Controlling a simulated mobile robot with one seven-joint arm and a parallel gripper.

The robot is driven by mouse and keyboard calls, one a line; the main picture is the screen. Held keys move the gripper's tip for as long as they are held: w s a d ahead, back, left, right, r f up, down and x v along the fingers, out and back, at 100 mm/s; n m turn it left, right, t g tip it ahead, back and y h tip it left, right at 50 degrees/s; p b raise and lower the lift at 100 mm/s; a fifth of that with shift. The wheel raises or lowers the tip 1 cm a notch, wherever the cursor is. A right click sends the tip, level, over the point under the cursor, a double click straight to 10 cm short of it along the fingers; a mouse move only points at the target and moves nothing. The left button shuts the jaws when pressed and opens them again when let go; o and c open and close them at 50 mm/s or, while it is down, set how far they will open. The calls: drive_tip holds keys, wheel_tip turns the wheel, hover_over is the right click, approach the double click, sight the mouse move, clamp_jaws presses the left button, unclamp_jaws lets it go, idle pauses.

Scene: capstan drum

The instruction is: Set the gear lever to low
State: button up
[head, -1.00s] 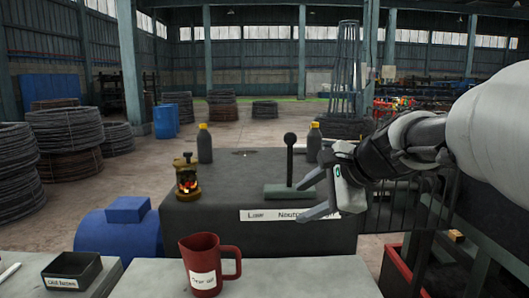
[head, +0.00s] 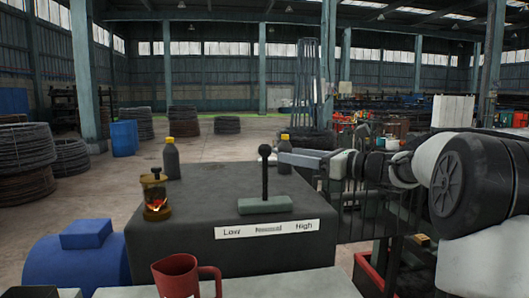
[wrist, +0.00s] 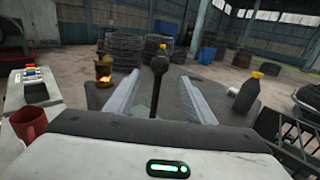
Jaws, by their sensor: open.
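The gear lever (head: 265,176) is a dark rod with a round black knob, upright on a grey-green base (head: 265,205) on the dark housing. It stands above the middle of a white label strip (head: 266,229) reading Low, Neutral and High, left to right. My gripper (head: 286,157) is open, reaching in from the right at about knob height. In the wrist view, the lever (wrist: 157,80) shows between the two open fingers of my gripper (wrist: 160,79), with a gap on both sides.
A brass lantern (head: 155,194) stands on the housing's left side. Two dark bottles with yellow caps, one left (head: 171,160) and one behind the lever (head: 284,155), stand at its back. A red mug (head: 178,277) is in front.

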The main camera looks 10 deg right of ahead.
sight(270, 151)
drive_tip(key=x, duration=1)
drive_tip(key=shift+a+p, duration=0.1)
drive_tip(key=shift+p, duration=0.2)
clamp_jaws()
